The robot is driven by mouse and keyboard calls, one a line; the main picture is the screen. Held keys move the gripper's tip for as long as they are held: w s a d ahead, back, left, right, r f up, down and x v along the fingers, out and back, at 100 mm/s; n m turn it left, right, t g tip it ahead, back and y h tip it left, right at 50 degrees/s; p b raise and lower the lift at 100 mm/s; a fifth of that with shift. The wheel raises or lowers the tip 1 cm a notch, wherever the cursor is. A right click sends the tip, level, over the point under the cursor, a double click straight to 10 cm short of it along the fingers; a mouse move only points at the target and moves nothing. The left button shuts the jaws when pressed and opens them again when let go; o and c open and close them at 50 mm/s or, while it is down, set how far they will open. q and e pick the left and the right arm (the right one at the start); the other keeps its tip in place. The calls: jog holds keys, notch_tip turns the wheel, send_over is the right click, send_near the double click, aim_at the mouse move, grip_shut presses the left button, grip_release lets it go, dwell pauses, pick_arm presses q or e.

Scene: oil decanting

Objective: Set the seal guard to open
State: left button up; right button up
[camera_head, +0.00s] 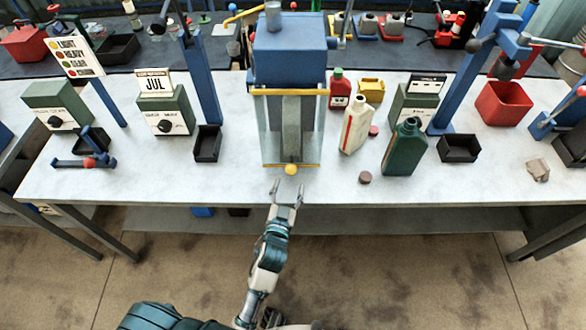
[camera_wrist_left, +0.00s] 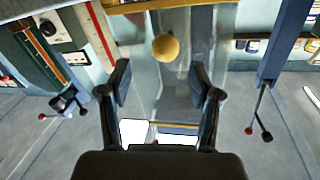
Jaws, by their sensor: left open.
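The seal guard (camera_head: 265,135) is a clear panel with yellow bars along its top and bottom, on the front of the blue machine (camera_head: 290,55) at the middle of the table. It hangs down over a grey block. A round yellow knob (camera_head: 291,169) sits at its bottom edge. My left gripper (camera_head: 287,187) is open and empty just in front of and below the knob, apart from it. In the left wrist view the yellow knob (camera_wrist_left: 166,47) shows beyond the open fingers (camera_wrist_left: 160,82), roughly midway between them. My right gripper is not in view.
A cream bottle (camera_head: 354,126), a green bottle (camera_head: 404,147) and a brown cap (camera_head: 365,177) stand to the right of the guard. A black bin (camera_head: 207,143) and a green box with a dial (camera_head: 167,112) are to the left. The table's front edge (camera_head: 230,202) is clear.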

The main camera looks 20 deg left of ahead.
aim_at(290, 174)
pick_arm(q)
jog(key=w, duration=0.2)
jog(key=w+a, duration=0.1)
jog(key=w, duration=0.4)
jog(key=shift+a, duration=0.35)
jog(key=shift+d, duration=0.4)
jog(key=c, duration=1.2)
jog(key=shift+a, duration=0.2)
